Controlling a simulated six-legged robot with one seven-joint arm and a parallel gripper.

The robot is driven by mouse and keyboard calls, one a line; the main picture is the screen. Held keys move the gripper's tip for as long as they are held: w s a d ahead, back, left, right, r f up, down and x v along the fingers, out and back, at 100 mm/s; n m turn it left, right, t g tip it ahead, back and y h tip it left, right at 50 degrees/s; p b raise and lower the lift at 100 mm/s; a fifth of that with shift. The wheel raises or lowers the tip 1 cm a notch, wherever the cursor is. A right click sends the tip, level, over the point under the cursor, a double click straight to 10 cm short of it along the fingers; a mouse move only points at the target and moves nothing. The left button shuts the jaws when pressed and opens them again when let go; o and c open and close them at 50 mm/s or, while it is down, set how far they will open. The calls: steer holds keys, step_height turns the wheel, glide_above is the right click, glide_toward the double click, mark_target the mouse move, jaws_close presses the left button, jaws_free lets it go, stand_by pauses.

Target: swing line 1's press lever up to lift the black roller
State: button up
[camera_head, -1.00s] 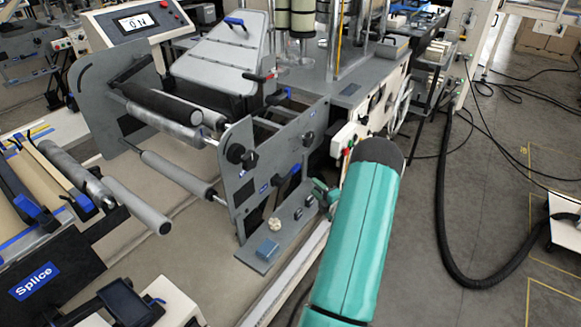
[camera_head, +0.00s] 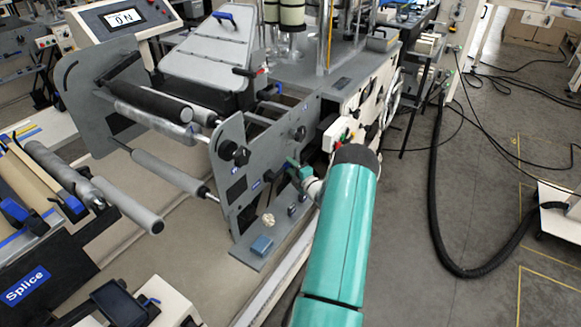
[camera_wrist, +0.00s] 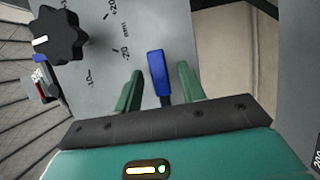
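A blue lever handle (camera_wrist: 158,72) stands between the two green fingers of my gripper (camera_wrist: 160,88) in the wrist view. The fingers are open, one on each side, with a gap visible at each. The lever's lower end is hidden by my gripper's body. The black roller (camera_head: 170,101) lies between the grey plates, close above a bare metal roller (camera_head: 150,117). I cannot tell whether the two rollers touch.
A black knob (camera_wrist: 60,38) and a printed scale are left of the lever in the wrist view. A small blue block (camera_head: 262,245) sits on the low ledge. A splice table (camera_head: 45,275) stands at the left. The floor at right holds a black hose (camera_head: 437,220).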

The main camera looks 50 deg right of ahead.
steer(key=shift+w+d, duration=0.1)
steer(key=shift+w, duration=0.25)
jaws_close()
